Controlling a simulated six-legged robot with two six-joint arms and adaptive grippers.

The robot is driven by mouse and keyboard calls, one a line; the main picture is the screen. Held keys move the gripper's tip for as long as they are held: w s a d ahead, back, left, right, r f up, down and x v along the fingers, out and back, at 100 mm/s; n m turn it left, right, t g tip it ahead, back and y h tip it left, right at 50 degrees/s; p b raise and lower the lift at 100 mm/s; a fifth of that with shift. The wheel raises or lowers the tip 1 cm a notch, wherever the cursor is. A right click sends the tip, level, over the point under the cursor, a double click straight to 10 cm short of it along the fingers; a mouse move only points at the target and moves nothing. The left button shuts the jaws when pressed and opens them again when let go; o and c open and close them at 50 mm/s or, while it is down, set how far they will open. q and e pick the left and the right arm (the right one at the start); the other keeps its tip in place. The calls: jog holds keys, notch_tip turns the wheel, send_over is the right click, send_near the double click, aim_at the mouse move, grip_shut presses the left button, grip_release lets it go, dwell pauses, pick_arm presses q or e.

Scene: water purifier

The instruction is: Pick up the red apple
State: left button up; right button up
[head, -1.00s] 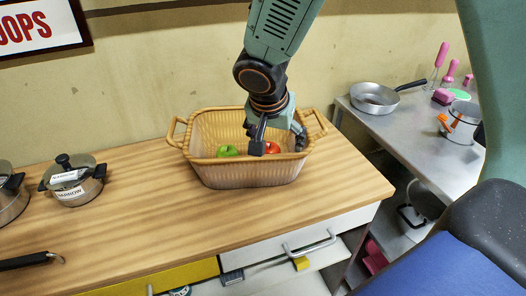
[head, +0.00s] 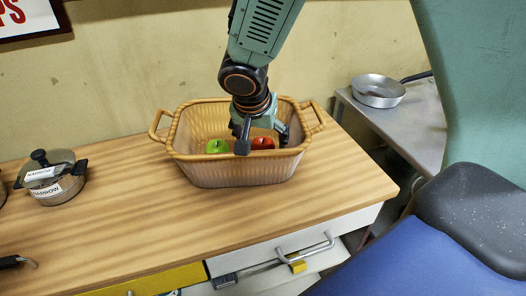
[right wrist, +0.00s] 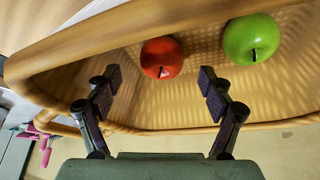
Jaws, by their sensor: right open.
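The red apple (head: 263,143) lies in the wicker basket (head: 238,174), to the right of a green apple (head: 218,146). My right gripper (head: 262,144) is open and reaches down into the basket from above, close to the red apple. In the right wrist view the red apple (right wrist: 161,58) sits ahead of the gap between the open fingers (right wrist: 160,92), with nothing held. The green apple (right wrist: 251,38) is beyond the right-hand finger in that view. My left gripper is not in view.
The basket has raised walls and two side handles around the apples. A lidded pot (head: 52,178) stands on the wooden counter (head: 120,225) at the left. A metal pan (head: 378,91) is on the side table at right.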

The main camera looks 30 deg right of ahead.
aim_at(263, 144)
jog(key=b+x, duration=0.1)
jog(key=x, duration=0.2)
jog(key=shift+d+f, duration=0.1)
jog(key=shift+f, duration=0.35)
jog(key=shift+w+d+f, duration=0.15)
jog(key=shift+w+f, duration=0.05)
jog(key=shift+f, duration=0.05)
jog(key=shift+s+r, duration=0.1)
jog(key=shift+r, duration=0.05)
jog(key=shift+c, duration=0.9)
jog(key=c, duration=0.9)
jog(key=shift+c, duration=1.1)
